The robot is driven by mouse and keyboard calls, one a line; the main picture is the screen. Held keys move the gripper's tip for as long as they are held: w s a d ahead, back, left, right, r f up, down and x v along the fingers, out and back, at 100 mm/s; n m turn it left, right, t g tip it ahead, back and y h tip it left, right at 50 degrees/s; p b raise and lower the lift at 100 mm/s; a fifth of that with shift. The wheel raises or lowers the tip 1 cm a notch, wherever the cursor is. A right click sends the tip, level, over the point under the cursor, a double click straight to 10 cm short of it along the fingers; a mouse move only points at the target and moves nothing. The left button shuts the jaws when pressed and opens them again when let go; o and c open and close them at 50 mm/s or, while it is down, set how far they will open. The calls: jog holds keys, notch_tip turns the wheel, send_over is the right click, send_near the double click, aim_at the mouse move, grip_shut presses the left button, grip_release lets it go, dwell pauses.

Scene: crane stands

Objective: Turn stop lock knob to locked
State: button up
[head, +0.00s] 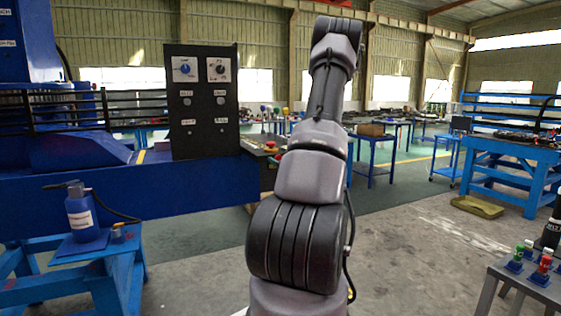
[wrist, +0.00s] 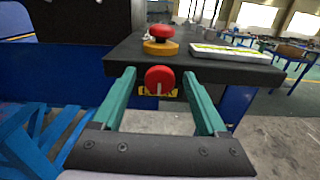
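A round red knob (wrist: 159,80) with a short white mark on its lower half sits on the front edge of a dark console (wrist: 122,50) in the wrist view. The mark looks upright. A yellow label (wrist: 172,93) shows partly behind the knob. My gripper (wrist: 158,74) is open, with one green finger on each side of the knob in the picture. I see gaps on both sides and cannot tell how far the fingertips reach around it. In the head view my arm hides the gripper.
A red mushroom button on a yellow base (wrist: 161,42) and a pale flat item (wrist: 230,53) are on the console top.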

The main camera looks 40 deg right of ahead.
jog(key=shift+s, duration=0.1)
jog(key=v, duration=1)
jog(key=shift+s, duration=0.3)
